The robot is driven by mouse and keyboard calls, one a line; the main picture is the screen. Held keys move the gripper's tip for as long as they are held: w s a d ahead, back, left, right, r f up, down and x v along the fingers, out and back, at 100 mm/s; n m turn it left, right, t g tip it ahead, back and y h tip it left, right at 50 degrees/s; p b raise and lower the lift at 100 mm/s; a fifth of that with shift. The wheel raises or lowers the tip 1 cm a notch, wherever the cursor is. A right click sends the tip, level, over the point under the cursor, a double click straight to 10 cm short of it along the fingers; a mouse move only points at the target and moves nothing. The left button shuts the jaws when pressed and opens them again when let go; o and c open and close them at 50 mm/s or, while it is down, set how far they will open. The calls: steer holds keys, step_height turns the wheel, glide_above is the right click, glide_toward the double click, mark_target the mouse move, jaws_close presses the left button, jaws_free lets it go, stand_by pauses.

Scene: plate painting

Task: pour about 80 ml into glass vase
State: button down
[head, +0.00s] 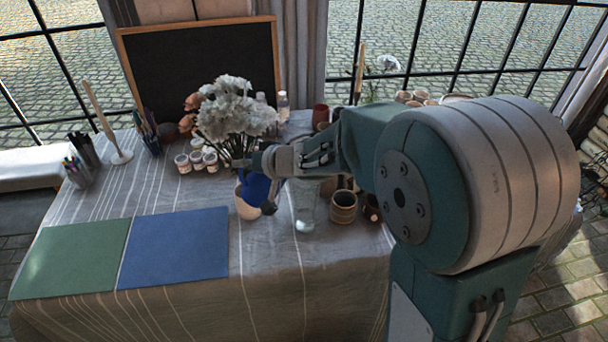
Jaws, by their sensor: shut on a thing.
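My gripper (266,164) is over the middle of the table, shut on a blue and cream jug (247,204). The jug's upper part is blue and its lower part cream. My gripper and wrist cover part of it, so its spout, its contents and its exact tilt cannot be made out. A clear glass vase (304,213) stands on the table just right of the jug, partly behind my arm. I see no stream of liquid between them, and the level in the vase is too faint to tell.
White and peach flowers (236,110) stand behind the jug, with small paint jars (197,160) beside them. A brown pot (343,207) is right of the vase. Green (75,257) and blue mats (175,247) lie at front left. The front middle of the cloth is clear.

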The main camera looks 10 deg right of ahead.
steer(key=shift+d+r, duration=0.2)
steer(key=shift+d, duration=0.05)
steer(key=shift+r, duration=0.15)
steer(key=shift+w+a+r+m+y, duration=0.1)
steer(key=shift+r+m+y, duration=0.25)
steer(key=shift+y, duration=0.15)
steer(key=shift+d+r, duration=0.3)
steer(key=shift+d, duration=0.15)
steer(key=shift+y, duration=0.3)
steer(key=shift+r+m, duration=0.1)
steer(key=shift+m, duration=0.15)
steer(key=shift+w+d+r+m+y, duration=0.15)
steer(key=shift+d+r+m+y, duration=0.25)
steer(key=shift+d+r+y, duration=0.15)
stand_by(0.9)
